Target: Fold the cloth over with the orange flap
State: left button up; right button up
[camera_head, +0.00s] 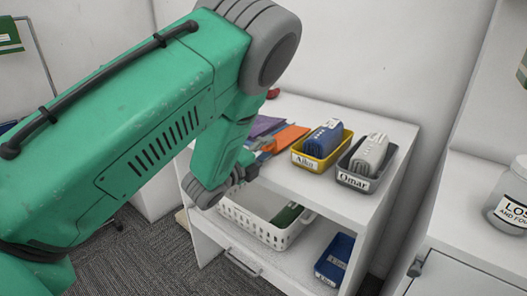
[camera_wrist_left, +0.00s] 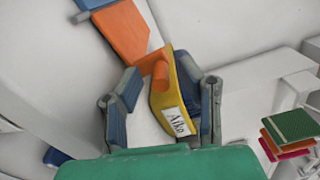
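The cloth lies on the white shelf top in the head view, with a purple part (camera_head: 264,126) and an orange flap (camera_head: 288,137) to its right. My green left arm hides some of it. In the left wrist view, an orange piece (camera_wrist_left: 122,30) lies at the upper left, beyond the fingertips. My left gripper (camera_head: 243,172) is near the shelf's front left edge, largely hidden by its own arm. In the left wrist view its two fingers (camera_wrist_left: 160,85) are spread apart, with no cloth gripped. My right gripper is not in view.
Below are a white basket (camera_head: 262,229) and a blue tray (camera_head: 333,262). A labelled jar (camera_head: 510,205) stands on the right cabinet.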

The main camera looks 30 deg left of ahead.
pick_arm(q)
jog(key=s+a, duration=0.1)
jog(key=s, duration=1)
jog(key=shift+s, duration=0.4)
